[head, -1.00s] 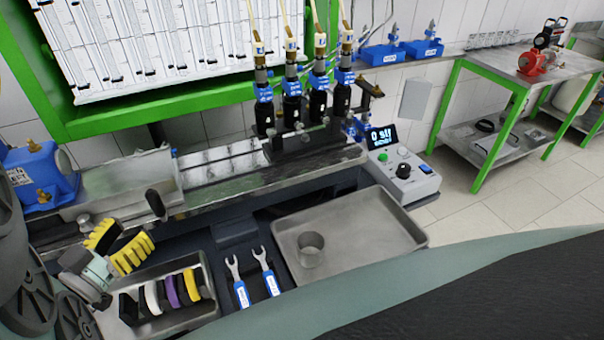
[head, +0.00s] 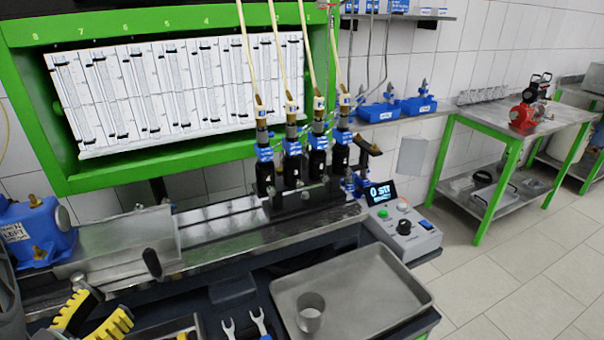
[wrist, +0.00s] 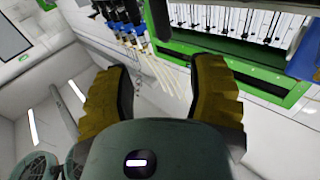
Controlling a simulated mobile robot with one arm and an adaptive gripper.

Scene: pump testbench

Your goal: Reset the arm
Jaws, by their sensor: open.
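My gripper (head: 98,318) shows at the lower left corner of the head view, with yellow ribbed fingers spread apart. In the wrist view my gripper (wrist: 161,98) also shows, its two fingers wide apart with nothing between them. It is above the left end of the bench and apart from the things there. The rest of my arm is mostly outside the head view.
The pump bench (head: 225,230) holds several black and blue injectors (head: 290,165) under a green-framed gauge panel (head: 150,90). A metal tray (head: 375,300) with a cup (head: 310,312), a control box (head: 405,232) and wrenches (head: 260,324) are at the front. A blue pump (head: 40,232) stands left. Floor at right is clear.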

